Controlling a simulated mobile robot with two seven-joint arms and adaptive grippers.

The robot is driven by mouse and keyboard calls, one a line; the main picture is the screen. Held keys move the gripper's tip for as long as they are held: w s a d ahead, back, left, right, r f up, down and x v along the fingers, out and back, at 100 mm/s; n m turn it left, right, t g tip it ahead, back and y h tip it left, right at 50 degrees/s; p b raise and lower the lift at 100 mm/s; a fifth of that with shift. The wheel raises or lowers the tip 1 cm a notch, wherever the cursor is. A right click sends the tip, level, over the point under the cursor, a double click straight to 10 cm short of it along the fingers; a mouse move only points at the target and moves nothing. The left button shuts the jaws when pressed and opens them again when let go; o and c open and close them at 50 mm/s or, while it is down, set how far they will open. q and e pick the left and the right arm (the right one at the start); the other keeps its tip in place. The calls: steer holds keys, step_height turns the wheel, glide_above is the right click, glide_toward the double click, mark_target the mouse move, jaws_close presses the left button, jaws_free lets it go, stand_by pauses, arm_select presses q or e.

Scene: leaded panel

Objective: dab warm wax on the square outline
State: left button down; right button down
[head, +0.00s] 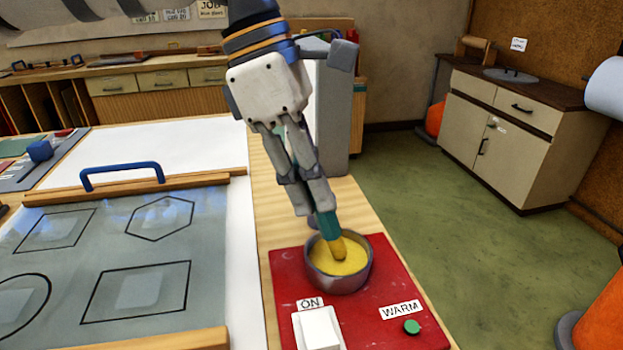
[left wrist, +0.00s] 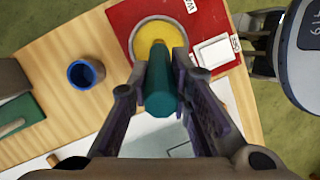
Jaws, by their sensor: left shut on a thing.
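My left gripper (head: 306,198) is shut on a teal-handled dabber (head: 328,226), which also shows in the left wrist view (left wrist: 161,85). The dabber's yellow tip dips into yellow wax (head: 350,262) in a round grey pot (head: 338,284). The pot sits on a red warmer plate (head: 285,275) with a white "ON" switch (head: 318,328) and a green light (head: 412,326) by a "WARM" label. The glass panel (head: 75,250) at left bears black outlines. A four-sided, slanted-looking outline (head: 137,292) is nearest the pot. My right gripper is not seen.
A blue handle (head: 122,168) rises from the panel's wooden rail. A blue-rimmed cup (left wrist: 86,73) stands on the bench in the left wrist view. A grey upright block (head: 335,110) stands behind my gripper. Green floor lies to the right.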

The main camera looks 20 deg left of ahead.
arm_select(q)
steer(key=shift+r, duration=3.5)
